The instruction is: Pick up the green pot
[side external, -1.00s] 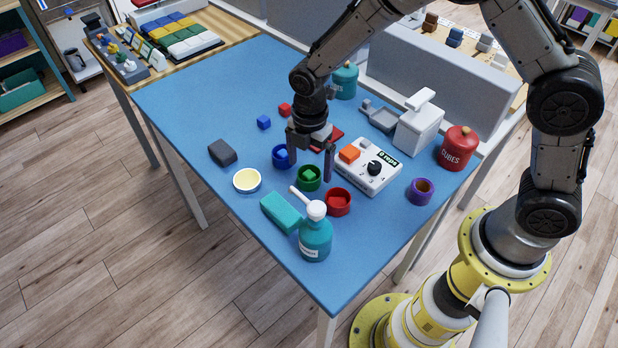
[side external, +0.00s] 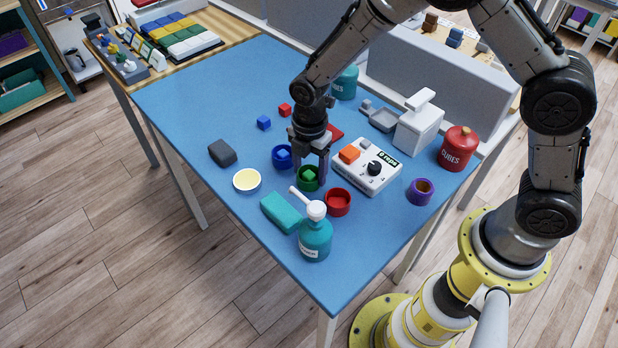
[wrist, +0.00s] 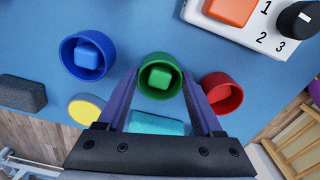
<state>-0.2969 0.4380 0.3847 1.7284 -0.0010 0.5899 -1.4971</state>
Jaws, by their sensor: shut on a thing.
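The green pot (side external: 307,184) stands upright on the blue table, and a green cube (side external: 310,175) lies inside it. In the wrist view the green pot (wrist: 160,92) sits between my two fingers, with the green cube (wrist: 160,77) in it. My gripper (side external: 309,178) is low over the table and shut on the pot, one finger on each side; it also shows in the wrist view (wrist: 160,85). The fingers hide parts of the pot's sides in the side view.
Close by stand a blue pot (side external: 276,162) with a blue cube and a red pot (side external: 338,203). A teal block (side external: 281,212) and a teal bottle (side external: 315,240) are in front. A white control box (side external: 368,176) stands to the right. The table's left part is clear.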

